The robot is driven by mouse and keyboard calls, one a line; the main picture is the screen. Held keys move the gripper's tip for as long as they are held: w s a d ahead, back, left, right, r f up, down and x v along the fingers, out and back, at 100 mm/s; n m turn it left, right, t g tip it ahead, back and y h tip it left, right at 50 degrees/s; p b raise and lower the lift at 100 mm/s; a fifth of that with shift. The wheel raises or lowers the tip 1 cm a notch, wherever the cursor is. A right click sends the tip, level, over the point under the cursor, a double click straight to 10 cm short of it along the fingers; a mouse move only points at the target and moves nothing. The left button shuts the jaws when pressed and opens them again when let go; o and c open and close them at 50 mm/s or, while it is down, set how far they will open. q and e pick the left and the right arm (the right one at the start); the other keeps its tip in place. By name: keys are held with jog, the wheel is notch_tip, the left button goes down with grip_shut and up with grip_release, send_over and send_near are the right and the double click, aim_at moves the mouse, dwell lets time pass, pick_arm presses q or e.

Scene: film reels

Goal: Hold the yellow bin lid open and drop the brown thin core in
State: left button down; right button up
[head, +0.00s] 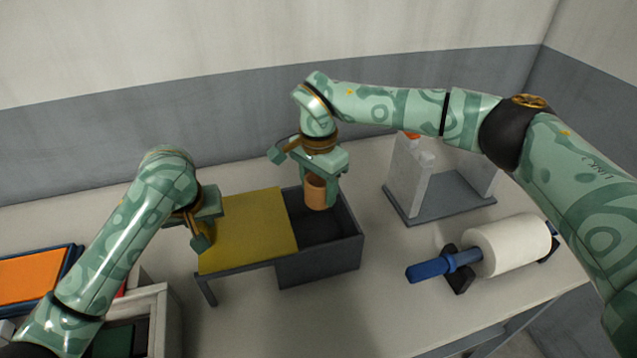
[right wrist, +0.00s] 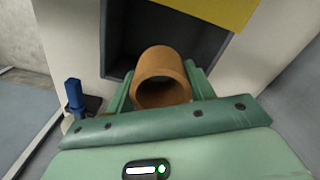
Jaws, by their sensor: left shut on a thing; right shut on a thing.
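The yellow bin lid (head: 245,230) lies slid to the left of the dark grey bin (head: 350,243), leaving the bin's right part open. The lid's edge also shows in the right wrist view (right wrist: 208,10). My left gripper (head: 203,240) is shut at the lid's left edge. My right gripper (head: 322,190) is shut on the brown thin core (head: 316,192), a short hollow tube. It holds the core over the bin's opening. In the right wrist view the core (right wrist: 162,76) sits between the fingers with the dark bin interior beyond it.
A white roll (head: 508,244) on a blue spindle (head: 430,269) lies in a stand to the right. A grey stand (head: 405,180) is behind it. An orange panel (head: 32,273) in a dark tray and an open box (head: 155,310) are at the left.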

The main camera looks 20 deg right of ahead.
pick_arm(q)
jog(key=shift+a, duration=0.1)
pick_arm(e)
notch_tip(320, 180, down, 6)
jog(key=shift+f, duration=0.2)
jog(key=o, duration=1)
jog(key=shift+o, duration=0.2)
jog(key=d+r, duration=0.1)
jog(key=r, duration=0.2)
jog(key=d+r, duration=0.1)
jog(key=r, duration=0.2)
jog(key=d+r, duration=0.1)
jog(key=r, duration=0.2)
jog(key=d, duration=1)
